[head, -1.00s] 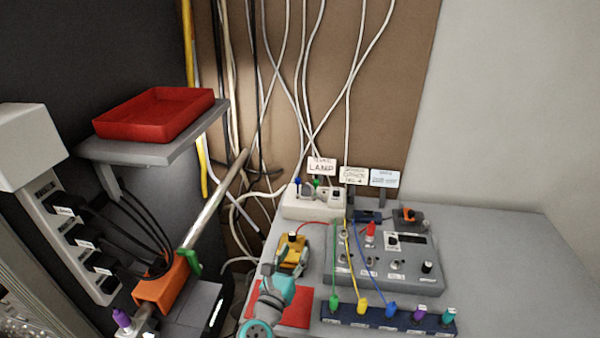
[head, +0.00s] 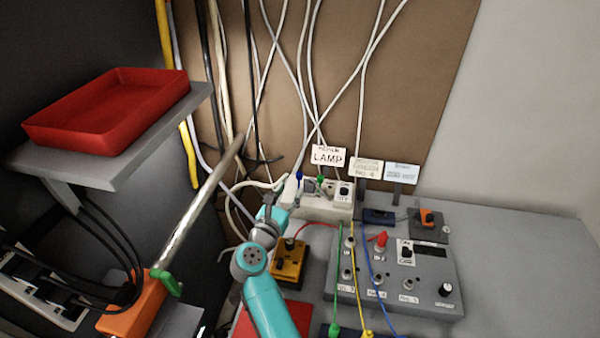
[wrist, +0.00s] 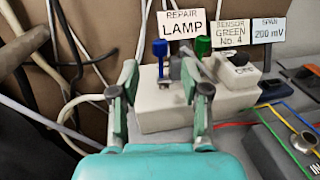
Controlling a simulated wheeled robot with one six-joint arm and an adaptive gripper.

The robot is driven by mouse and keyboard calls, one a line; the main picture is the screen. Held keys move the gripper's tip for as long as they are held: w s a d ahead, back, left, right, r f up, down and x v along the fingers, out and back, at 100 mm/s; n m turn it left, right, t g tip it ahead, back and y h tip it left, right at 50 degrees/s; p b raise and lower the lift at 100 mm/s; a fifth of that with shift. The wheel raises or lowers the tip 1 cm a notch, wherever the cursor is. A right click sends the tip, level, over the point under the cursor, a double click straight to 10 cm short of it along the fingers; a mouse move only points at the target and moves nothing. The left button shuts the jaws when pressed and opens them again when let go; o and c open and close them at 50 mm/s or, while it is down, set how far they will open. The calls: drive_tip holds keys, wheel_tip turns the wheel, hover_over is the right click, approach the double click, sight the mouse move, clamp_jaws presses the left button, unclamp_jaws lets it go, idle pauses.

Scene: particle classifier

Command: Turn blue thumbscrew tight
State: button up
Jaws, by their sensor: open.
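The blue thumbscrew (head: 299,177) stands upright at the left end of the white box (head: 325,208) marked by the LAMP sign. In the wrist view the blue thumbscrew (wrist: 160,48) shows its flat blue head on a thin stem, just beyond and slightly above my fingertips. My gripper (wrist: 160,88) is open and empty, its fingers to either side of the thumbscrew's line, facing the white box (wrist: 170,108). In the head view my gripper (head: 271,212) is left of the box, near the thumbscrew. I cannot tell the exact gap between them.
A green thumbscrew (wrist: 203,46) stands close on the right of the blue one. The LAMP sign (head: 328,156) is behind. Loose cables hang at the back left. A yellow device (head: 289,262) and a grey panel (head: 430,285) with wires stand in front.

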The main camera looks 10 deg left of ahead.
sight(298, 177)
drive_tip(key=w, duration=0.2)
drive_tip(key=w+d, duration=0.1)
drive_tip(key=w, duration=0.5)
drive_tip(key=shift+d, duration=0.3)
clamp_jaws()
